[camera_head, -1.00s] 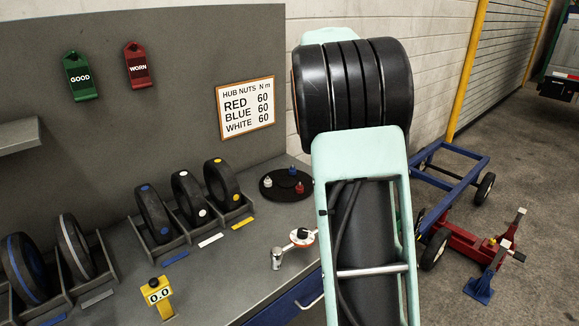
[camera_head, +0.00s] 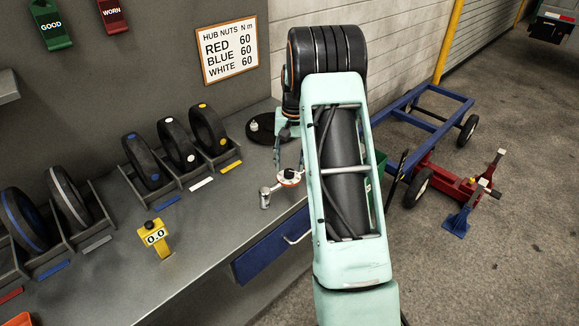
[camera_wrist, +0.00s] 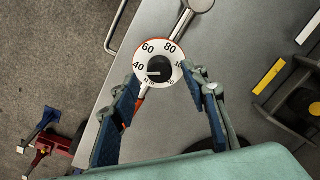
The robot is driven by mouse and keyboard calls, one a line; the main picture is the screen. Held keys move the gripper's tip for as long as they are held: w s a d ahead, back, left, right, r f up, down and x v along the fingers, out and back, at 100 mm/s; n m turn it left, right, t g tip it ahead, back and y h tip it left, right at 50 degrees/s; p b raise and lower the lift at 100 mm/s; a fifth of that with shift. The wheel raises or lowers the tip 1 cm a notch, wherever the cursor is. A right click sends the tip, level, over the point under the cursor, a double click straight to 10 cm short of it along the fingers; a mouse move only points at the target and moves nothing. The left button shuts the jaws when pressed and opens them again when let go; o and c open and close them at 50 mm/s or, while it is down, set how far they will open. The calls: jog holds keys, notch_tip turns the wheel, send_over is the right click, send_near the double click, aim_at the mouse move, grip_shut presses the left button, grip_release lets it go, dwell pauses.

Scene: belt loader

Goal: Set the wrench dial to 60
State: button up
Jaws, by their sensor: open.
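The torque wrench has a white round dial (camera_wrist: 172,58) marked 40, 60 and 80, with a black knob (camera_wrist: 159,69) in its middle. A pale mark on the knob lies toward the left, nearest the 40 side; its exact reading is unclear. The wrench's chrome head (camera_head: 265,197) rests on the bench, left of the dial in the head view (camera_head: 289,178). My gripper (camera_wrist: 161,75) is open above the dial, one finger on each side of the knob. I cannot tell whether the fingers touch it.
A sign (camera_head: 229,49) reads 60 for red, blue and white. Several wheels stand in racks along the bench (camera_head: 205,240). A yellow gauge (camera_head: 156,238) shows 0.0. A round black plate (camera_head: 262,128) lies behind my gripper. A blue drawer (camera_head: 272,248) is at the bench front.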

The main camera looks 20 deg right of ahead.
jog(key=shift+f, duration=1.05)
grip_shut()
jog(key=shift+m, duration=0.4)
jog(key=m, duration=0.5)
jog(key=shift+w+a, duration=0.1)
jog(key=m, duration=0.5)
jog(key=shift+m+g+h, duration=0.3)
jog(key=shift+m+g, duration=0.1)
